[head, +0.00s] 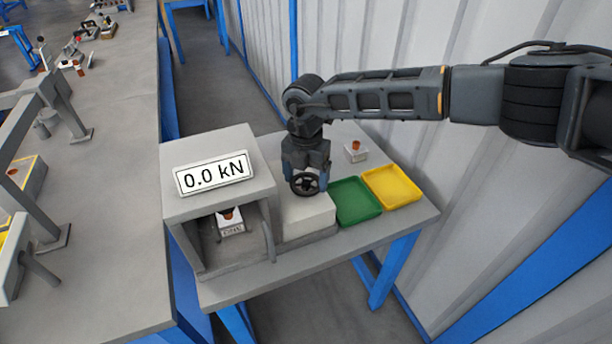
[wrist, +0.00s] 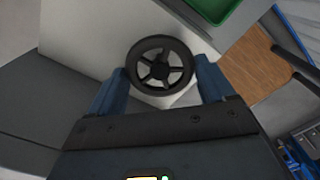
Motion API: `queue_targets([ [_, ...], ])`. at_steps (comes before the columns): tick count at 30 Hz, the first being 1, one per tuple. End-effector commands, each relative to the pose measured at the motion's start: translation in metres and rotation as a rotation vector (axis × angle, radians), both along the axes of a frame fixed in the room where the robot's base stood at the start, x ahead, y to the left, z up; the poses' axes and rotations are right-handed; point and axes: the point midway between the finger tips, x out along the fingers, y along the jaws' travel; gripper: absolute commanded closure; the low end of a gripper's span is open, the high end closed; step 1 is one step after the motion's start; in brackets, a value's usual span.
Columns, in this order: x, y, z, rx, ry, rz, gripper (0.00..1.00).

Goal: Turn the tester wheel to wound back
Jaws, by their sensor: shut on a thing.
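The tester's display (head: 214,174) reads 0.0 kN.
A green tray (head: 356,212) and a yellow tray (head: 412,197) sit empty to the right of the wheel. Another small white block with an orange-brown top (head: 356,156) stands behind them. A long grey bench (head: 118,130) lies to the left.

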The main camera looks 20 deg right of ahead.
Motion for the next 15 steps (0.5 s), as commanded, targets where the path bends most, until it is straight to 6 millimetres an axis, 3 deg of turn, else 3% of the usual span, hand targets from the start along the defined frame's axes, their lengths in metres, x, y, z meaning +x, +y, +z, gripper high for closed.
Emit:
queue_targets([
  [3,0.0009,-0.0006,0.0008,0.001,-0.002,-0.005,0.48],
  [4,0.0008,-0.0007,0.0008,0.001,-0.002,-0.005,0.17],
  [6,0.0008,-0.0006,0.0008,0.001,-0.001,-0.004,0.1],
  [9,0.0006,-0.0005,0.0006,0.001,-0.001,-0.003,0.01],
  [15,0.0003,-0.0001,0.0004,0.001,-0.001,-0.002,0.0],
])
